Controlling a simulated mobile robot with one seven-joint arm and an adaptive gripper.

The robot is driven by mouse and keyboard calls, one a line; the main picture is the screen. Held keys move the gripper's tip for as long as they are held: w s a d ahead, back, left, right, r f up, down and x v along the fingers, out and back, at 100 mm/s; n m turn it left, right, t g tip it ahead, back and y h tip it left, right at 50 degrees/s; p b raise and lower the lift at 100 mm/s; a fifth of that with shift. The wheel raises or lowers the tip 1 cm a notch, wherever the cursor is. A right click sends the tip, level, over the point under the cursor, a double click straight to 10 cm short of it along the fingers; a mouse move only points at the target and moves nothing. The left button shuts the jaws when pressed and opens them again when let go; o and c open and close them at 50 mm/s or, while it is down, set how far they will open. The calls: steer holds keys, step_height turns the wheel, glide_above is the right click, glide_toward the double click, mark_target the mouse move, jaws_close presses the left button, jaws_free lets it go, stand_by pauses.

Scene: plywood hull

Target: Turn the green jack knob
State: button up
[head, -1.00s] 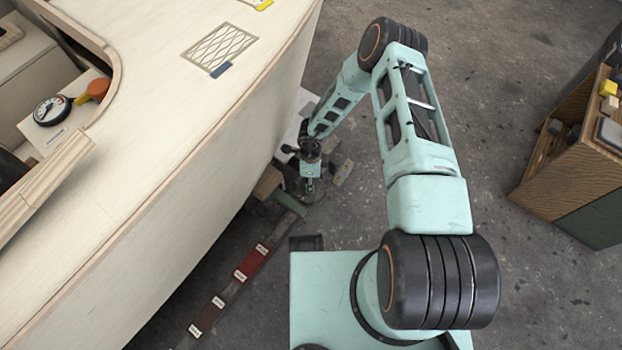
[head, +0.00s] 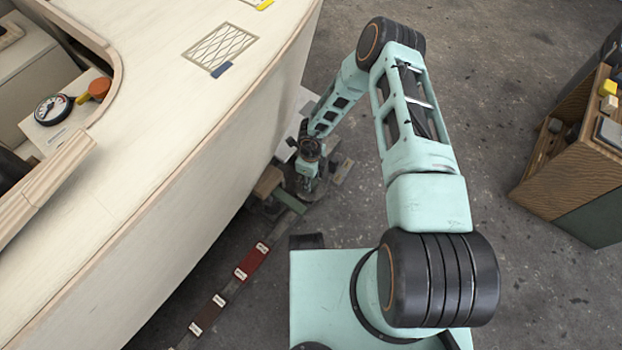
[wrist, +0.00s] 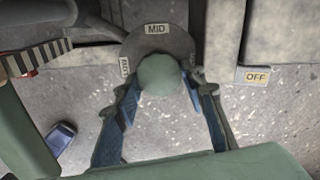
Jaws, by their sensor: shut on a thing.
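The green jack knob (wrist: 160,78) shows in the wrist view as a round, dull green cap in front of a dark round plate (wrist: 180,42). The plate bears a MID label (wrist: 155,29) above the knob and a sideways label (wrist: 124,66) at its left, too small to read surely. My gripper (wrist: 165,88) has one blue-padded finger on each side of the knob and is shut on it. In the head view my gripper (head: 306,184) is low beside the hull, and the knob cannot be made out there.
An OFF label (wrist: 257,76) sits on a grey part right of the plate. The pale plywood hull (head: 190,140) rises close to the left of my arm. A strip with red tagged blocks (head: 252,261) lies along its foot. A wooden cabinet (head: 575,165) stands right, with open floor between.

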steer(key=o, duration=1.2)
steer(key=shift+c, duration=0.2)
steer(key=shift+n, duration=0.3)
